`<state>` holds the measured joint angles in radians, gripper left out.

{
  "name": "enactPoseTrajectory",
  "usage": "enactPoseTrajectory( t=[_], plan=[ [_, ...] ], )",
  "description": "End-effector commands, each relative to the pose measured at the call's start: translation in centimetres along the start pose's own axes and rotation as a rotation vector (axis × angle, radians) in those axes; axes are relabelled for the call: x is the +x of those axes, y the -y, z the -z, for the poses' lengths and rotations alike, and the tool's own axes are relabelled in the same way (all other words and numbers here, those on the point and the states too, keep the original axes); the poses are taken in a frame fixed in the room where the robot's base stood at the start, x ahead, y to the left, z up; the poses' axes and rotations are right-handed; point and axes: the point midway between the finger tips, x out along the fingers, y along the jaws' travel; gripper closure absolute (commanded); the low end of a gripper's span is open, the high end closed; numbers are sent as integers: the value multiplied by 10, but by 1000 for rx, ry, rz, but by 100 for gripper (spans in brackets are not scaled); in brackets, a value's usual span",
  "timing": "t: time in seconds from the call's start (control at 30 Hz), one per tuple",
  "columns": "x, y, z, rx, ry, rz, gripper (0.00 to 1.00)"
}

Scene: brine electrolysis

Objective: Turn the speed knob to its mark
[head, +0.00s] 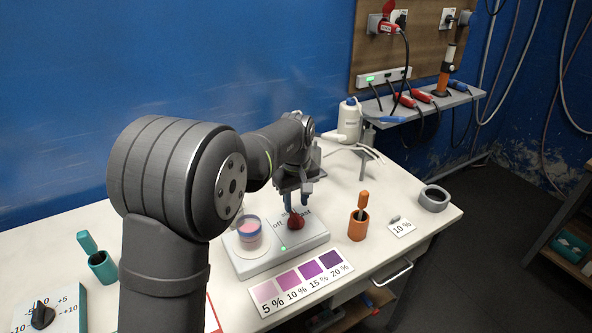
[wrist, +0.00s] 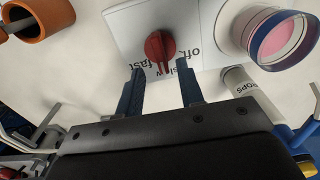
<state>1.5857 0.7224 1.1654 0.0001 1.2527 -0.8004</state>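The red speed knob (head: 295,221) sits on the white stirrer base (head: 272,259), at its right side. In the wrist view the knob (wrist: 159,46) shows from above, with the words "off", "slow" and "fast" partly visible around it. My gripper (head: 297,201) points down just above the knob. In the wrist view its two blue fingers (wrist: 162,82) are apart, and the knob lies ahead of the gap between them. Nothing is held. Whether the fingertips flank the knob's edge is hard to tell. The knob's mark is not clearly visible.
A beaker with pink liquid (head: 249,231) stands on the stirrer, left of the knob. An orange cup (head: 358,226) stands to the right. A colour card (head: 301,283) lies in front.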

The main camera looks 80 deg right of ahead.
Motion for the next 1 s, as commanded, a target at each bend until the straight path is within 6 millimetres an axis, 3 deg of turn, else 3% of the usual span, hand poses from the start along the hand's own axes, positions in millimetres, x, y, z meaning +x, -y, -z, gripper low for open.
enactPoseTrajectory(
  t=[0.2,0.5,0.7,1.0],
  plan=[
    [-57,0,0,0,-3,-3,65],
    [-109,0,0,0,-1,-1,65],
    [-119,0,0,0,0,0,65],
    [-119,0,0,0,0,1,65]
  ],
)
